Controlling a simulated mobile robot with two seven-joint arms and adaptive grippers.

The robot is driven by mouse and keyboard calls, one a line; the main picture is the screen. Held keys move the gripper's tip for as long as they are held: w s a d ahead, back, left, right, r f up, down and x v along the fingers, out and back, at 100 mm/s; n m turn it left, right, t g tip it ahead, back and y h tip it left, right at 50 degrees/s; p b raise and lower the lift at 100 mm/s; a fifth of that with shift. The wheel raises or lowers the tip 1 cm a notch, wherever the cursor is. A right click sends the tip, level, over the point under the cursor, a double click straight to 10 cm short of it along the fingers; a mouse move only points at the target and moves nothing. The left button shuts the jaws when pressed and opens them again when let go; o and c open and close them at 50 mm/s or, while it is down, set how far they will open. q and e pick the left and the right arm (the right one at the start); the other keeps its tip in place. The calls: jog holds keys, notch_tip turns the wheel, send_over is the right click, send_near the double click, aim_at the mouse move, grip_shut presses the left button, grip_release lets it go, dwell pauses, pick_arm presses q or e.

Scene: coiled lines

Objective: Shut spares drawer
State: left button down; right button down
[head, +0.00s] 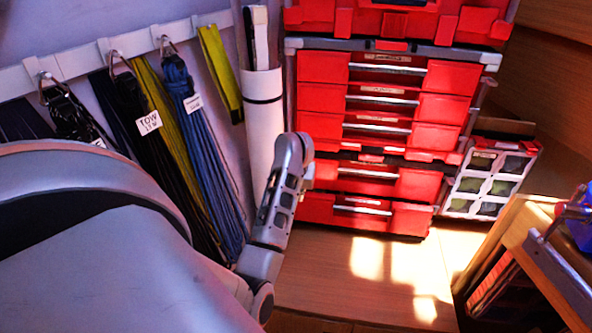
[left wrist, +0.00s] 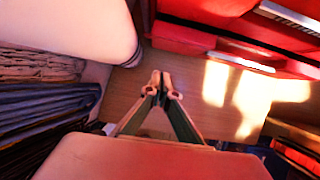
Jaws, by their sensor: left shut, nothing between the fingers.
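A stack of red drawers (head: 382,130) with silver bar handles stands at the back, right of my left arm. The small label plates are too small to read, so I cannot tell which is the spares drawer. A dark gap shows above the fourth drawer (head: 370,178); I cannot tell whether any drawer stands slightly out. The bottom drawer (head: 365,213) is just above the floor. My left gripper (left wrist: 160,82) is shut and empty, over the wooden floor, left of the red drawer fronts in the left wrist view. My right gripper is not in view.
Coiled lines, black (head: 72,115), yellow and blue (head: 205,140), hang from wall hooks at the left. A white tube (head: 264,125) stands between them and the drawers. A wooden bench (head: 535,235) is at the right. The sunlit floor (head: 400,270) before the drawers is clear.

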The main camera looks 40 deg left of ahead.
pick_arm(q)
jog(key=w+a+f+b, duration=0.3)
jog(key=w+f, duration=0.3)
jog(key=f, duration=0.3)
jog(key=shift+a+f+b, duration=0.25)
jog(key=shift+a+b, duration=0.15)
jog(key=shift+a, duration=0.2)
jog(key=shift+w, duration=0.1)
